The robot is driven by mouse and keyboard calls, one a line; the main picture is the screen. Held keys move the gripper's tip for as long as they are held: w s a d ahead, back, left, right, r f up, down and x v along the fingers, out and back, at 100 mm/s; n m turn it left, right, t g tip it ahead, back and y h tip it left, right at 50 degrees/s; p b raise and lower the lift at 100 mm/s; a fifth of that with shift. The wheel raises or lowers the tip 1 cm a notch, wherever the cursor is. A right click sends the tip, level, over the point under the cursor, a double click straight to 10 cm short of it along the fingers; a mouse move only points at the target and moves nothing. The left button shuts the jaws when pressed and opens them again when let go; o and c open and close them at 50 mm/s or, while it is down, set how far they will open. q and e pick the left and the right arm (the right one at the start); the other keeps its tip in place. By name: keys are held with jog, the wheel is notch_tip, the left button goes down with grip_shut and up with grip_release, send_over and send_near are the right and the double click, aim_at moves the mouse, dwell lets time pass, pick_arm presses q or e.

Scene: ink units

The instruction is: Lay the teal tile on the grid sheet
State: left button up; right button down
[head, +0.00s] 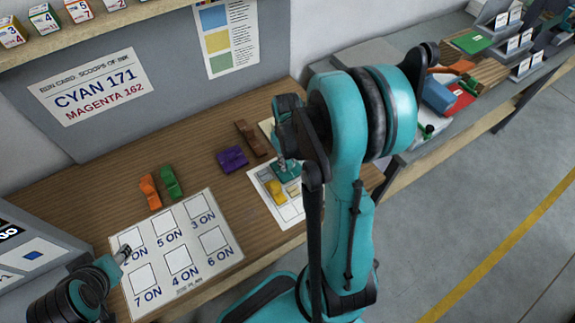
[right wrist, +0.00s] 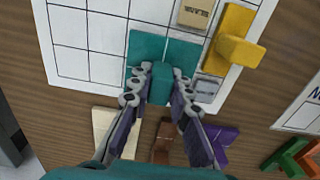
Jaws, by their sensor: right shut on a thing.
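The teal tile (right wrist: 148,46) has a raised grip block and shows in the right wrist view over the near edge of the white grid sheet (right wrist: 72,62). My right gripper (right wrist: 161,78) is shut on that block. I cannot tell whether the tile touches the sheet. In the head view the tile (head: 288,172) is partly hidden by my right arm, and the sheet (head: 291,212) lies below it. A yellow tile (right wrist: 236,36) lies on the sheet, right of the teal one. My left gripper (head: 124,252) is over the numbered card at lower left; its jaw opening is unclear.
Purple (head: 232,159), brown (head: 250,138), orange (head: 150,192) and green (head: 171,182) tiles lie on the wooden table. A cream tile (right wrist: 117,132) is near my right gripper. The numbered card (head: 205,262) lies at front left. A grey board stands behind the table.

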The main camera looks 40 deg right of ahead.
jog(key=shift+f, duration=0.5)
jog(key=shift+f, duration=0.15)
jog(key=c, duration=1.4)
grip_release()
